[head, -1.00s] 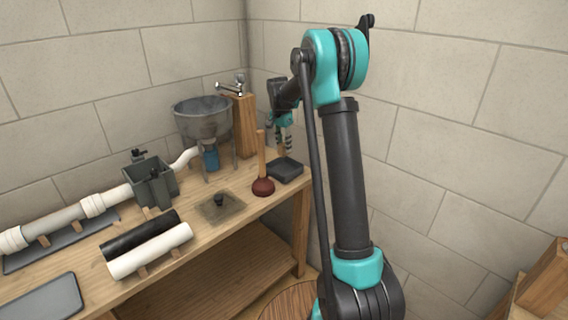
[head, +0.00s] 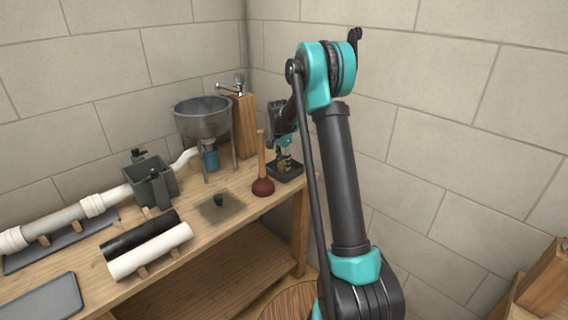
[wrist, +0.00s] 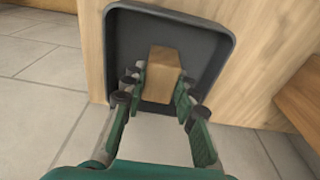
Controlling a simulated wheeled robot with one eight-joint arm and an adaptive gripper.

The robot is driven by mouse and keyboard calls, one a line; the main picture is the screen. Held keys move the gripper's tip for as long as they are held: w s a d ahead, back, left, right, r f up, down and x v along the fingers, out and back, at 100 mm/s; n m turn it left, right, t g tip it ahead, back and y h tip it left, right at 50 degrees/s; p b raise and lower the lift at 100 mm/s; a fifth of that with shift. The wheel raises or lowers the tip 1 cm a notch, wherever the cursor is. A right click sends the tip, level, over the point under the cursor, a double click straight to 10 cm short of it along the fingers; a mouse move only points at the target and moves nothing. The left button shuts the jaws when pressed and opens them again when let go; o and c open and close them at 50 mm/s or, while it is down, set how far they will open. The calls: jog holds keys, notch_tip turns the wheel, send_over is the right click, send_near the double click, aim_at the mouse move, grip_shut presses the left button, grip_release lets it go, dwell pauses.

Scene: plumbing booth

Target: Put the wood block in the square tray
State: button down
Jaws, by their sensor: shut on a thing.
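The square tray (head: 291,176) is dark grey with a raised rim and sits on the workbench near its right end. In the wrist view the tray (wrist: 222,42) surrounds the block in the picture. The light brown wood block (wrist: 162,70) is between my gripper's fingers. My gripper (head: 285,162) points down at the tray and is shut on the block; its fingers also show in the wrist view (wrist: 157,88). The block is low at the tray, inside its outline. I cannot tell whether it touches the tray floor.
A plunger (head: 263,185) with a wooden handle stands just left of the tray. A metal funnel bowl (head: 203,112) on legs and a wooden post with a tap (head: 244,125) stand behind. Pipes (head: 150,250) lie at the left. The bench's right edge is close to the tray.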

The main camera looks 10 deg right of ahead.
aim_at(282, 163)
jog(key=c, duration=1.2)
grip_release()
notch_tip(282, 163, up, 11)
jog(key=a, duration=0.1)
jog(key=s+d+f+n+t, duration=0.1)
jog(key=s+f+n, duration=0.2)
jog(key=s, duration=1.1)
jog(key=s+d+f+n+t, duration=0.1)
jog(key=s+d+f+n, duration=0.1)
jog(key=s, duration=1.1)
jog(key=s+d+f+n+t+y, duration=0.1)
jog(key=s+f+n, duration=0.3)
jog(key=s, duration=1)
jog(key=shift+s+d+f+n, duration=0.35)
jog(key=shift+d+n, duration=0.2)
jog(key=shift+n, duration=0.35)
jog(key=shift+r, duration=0.1)
